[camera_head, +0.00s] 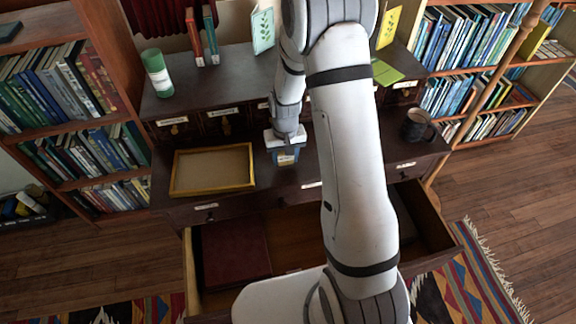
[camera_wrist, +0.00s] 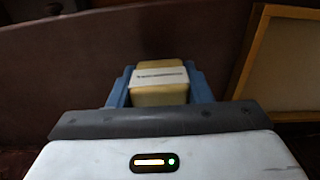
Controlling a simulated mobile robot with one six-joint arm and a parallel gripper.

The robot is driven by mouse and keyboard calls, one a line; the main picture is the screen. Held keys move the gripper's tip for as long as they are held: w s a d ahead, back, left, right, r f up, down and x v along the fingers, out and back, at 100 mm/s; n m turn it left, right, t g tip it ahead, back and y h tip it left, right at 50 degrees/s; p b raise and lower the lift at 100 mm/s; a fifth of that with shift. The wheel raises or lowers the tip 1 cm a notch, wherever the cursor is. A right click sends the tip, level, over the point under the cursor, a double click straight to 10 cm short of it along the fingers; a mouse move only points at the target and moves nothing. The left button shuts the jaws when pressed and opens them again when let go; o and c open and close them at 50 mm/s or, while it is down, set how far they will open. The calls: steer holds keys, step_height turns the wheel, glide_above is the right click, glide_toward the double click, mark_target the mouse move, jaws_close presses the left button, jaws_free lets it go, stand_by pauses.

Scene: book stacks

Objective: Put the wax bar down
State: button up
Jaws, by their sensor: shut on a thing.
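The wax bar (camera_wrist: 159,94) is a yellow block with a white printed label band. It sits between the blue fingers of my gripper (camera_wrist: 159,88) in the wrist view, and the fingers are shut on it. In the head view my gripper (camera_head: 286,158) points down over the front part of the dark desk, just right of the yellow-framed tray. The bar is mostly hidden there by the gripper. I cannot tell whether the bar touches the desk top.
A yellow-rimmed tray (camera_head: 213,188) lies empty on the desk (camera_head: 300,185). An open drawer (camera_head: 285,235) below holds a dark red book (camera_head: 236,250). A green canister (camera_head: 157,74) stands back left, and a dark mug (camera_head: 416,125) stands right. Bookshelves flank the desk.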

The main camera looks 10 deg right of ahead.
steer(key=shift+a+r, duration=0.1)
steer(key=shift+r, duration=0.15)
steer(key=r, duration=0.6)
steer(key=shift+s+a+r, duration=0.1)
steer(key=shift+s+r, duration=0.15)
steer(key=shift+r, duration=0.15)
step_height(320, 180, down, 5)
steer(key=shift+f, duration=2.15)
steer(key=shift+f, duration=0.2)
steer(key=o, duration=1.1)
steer(key=shift+r, duration=0.1)
